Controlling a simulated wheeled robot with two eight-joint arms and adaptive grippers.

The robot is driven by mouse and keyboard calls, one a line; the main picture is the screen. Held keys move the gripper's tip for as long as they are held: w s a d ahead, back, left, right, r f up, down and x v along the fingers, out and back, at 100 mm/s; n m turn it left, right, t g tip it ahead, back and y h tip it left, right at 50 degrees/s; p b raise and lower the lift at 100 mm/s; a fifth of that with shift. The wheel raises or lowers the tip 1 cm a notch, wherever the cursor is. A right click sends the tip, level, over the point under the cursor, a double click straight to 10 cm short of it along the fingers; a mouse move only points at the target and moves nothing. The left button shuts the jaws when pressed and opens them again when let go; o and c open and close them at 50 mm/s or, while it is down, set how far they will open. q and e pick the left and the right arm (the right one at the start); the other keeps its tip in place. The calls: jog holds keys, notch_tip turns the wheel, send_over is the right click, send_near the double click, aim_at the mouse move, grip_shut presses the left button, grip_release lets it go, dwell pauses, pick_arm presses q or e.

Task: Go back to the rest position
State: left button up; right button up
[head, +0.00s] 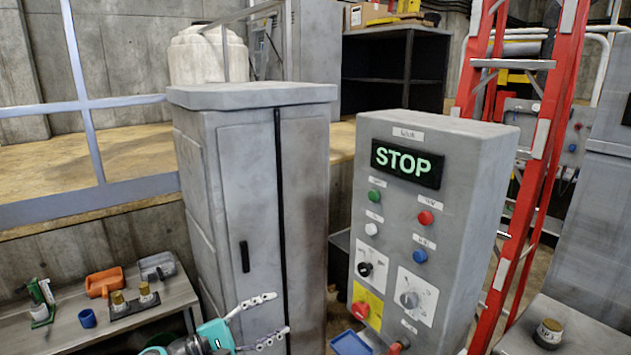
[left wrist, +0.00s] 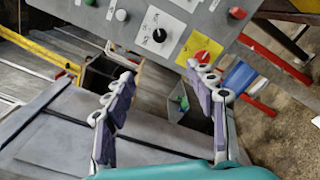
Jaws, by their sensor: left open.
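My left gripper (head: 262,322) is at the bottom middle of the head view, in front of the lower part of the grey cabinet (head: 248,190). Its fingers are spread and nothing is between them. In the left wrist view the same gripper (left wrist: 160,90) is open and empty, with the lower edge of the control panel beyond its fingertips. The grey control panel (head: 470,180) stands to the right of the gripper, with a lit STOP display (head: 407,164), coloured buttons and knobs. My right gripper is not in view.
A red ladder (head: 545,150) stands right of the panel. A metal table (head: 160,312) at the left holds an orange scoop (head: 105,282) and a blue cup (head: 87,318). A blue tray (head: 350,343) is low beside the panel.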

pick_arm(q)
jog(key=s+d+f+m+g+y+b, duration=0.25)
jog(key=s+f+m+y+b, duration=0.35)
jog(key=s+f, duration=0.5)
jog(key=s+a+f+m+y+b, duration=0.3)
jog(key=s+a+f+m+y, duration=0.5)
jog(key=s+a+f+m, duration=0.1)
jog(key=shift+s+a+f+g+y, duration=0.3)
jog(key=shift+s+a+f+g, duration=0.25)
jog(key=shift+a, duration=0.3)
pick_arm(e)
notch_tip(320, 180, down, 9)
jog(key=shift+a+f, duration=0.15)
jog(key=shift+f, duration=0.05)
